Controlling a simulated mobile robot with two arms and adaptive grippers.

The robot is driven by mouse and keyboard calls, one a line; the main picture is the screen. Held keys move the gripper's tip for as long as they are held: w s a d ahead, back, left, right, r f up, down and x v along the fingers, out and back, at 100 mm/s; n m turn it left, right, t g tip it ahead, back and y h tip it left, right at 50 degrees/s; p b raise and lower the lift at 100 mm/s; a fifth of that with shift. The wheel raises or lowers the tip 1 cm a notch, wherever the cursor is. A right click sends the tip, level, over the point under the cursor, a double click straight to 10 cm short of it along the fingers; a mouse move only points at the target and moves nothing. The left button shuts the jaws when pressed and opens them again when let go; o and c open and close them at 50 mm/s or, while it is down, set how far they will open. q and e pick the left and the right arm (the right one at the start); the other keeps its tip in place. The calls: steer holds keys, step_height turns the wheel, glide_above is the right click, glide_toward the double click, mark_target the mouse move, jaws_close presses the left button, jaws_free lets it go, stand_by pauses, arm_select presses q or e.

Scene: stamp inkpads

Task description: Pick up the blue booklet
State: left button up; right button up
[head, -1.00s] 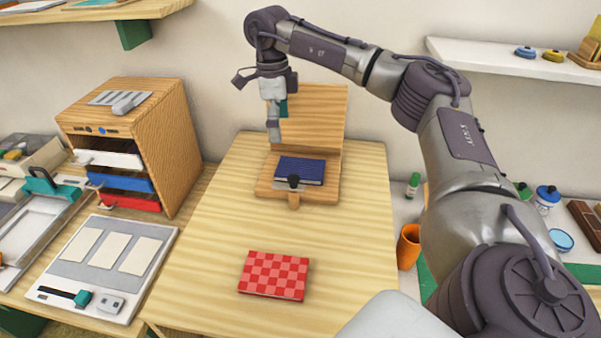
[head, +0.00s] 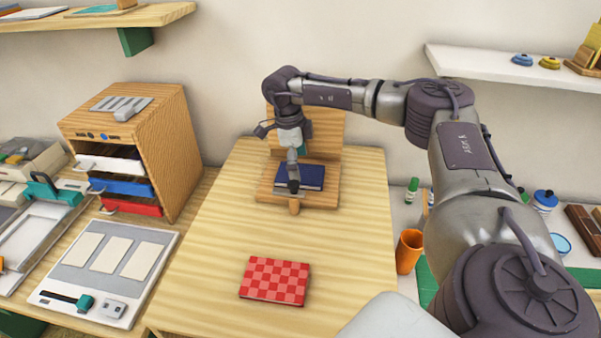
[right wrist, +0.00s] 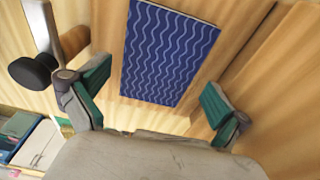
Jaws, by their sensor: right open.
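The blue booklet (head: 308,177) lies on a wooden stand with an upright back board (head: 328,135), in the middle back of the table. In the right wrist view the booklet (right wrist: 165,52) shows pale wavy lines on its cover. My right gripper (head: 294,172) is over the left part of the booklet in the head view, pointing down. In the right wrist view its teal-padded fingers (right wrist: 155,97) are spread wide, with the booklet beyond and between them. Nothing is held. My left gripper is not in view.
A black knob on a metal clamp part (right wrist: 35,70) stands at the stand's edge. A red checkered booklet (head: 275,280) lies at the table's front. A wooden drawer cabinet (head: 150,140) stands left, an orange cup (head: 408,252) right. The table between is clear.

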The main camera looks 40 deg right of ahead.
steer(key=shift+s+d+f, duration=0.1)
steer(key=shift+d+f, duration=0.05)
steer(key=shift+f, duration=0.75)
steer(key=c, duration=1)
steer(key=shift+o, duration=0.2)
steer(key=shift+r, duration=0.1)
